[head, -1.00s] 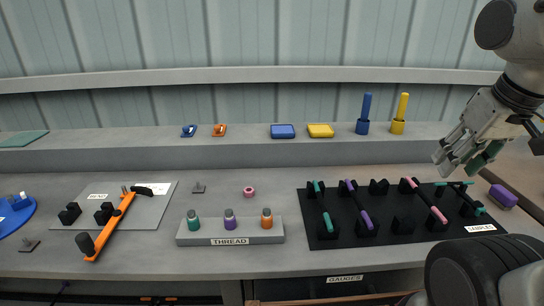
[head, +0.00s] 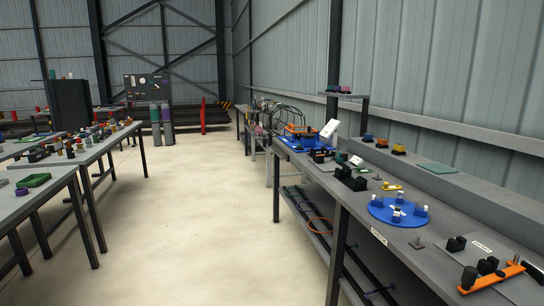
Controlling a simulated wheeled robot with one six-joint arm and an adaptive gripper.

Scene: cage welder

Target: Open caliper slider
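I cannot make out a caliper or its slider for certain in the head view. A small yellow piece (head: 391,187) lies on the right-hand workbench (head: 345,192), behind a blue round plate; it is too small to tell what it is. My gripper is not in view.
The blue round plate (head: 381,211) carries several white and blue pieces. Black blocks (head: 350,180) stand beyond it. Tables with parts (head: 95,150) stand at the left. The pale floor (head: 200,210) between is clear.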

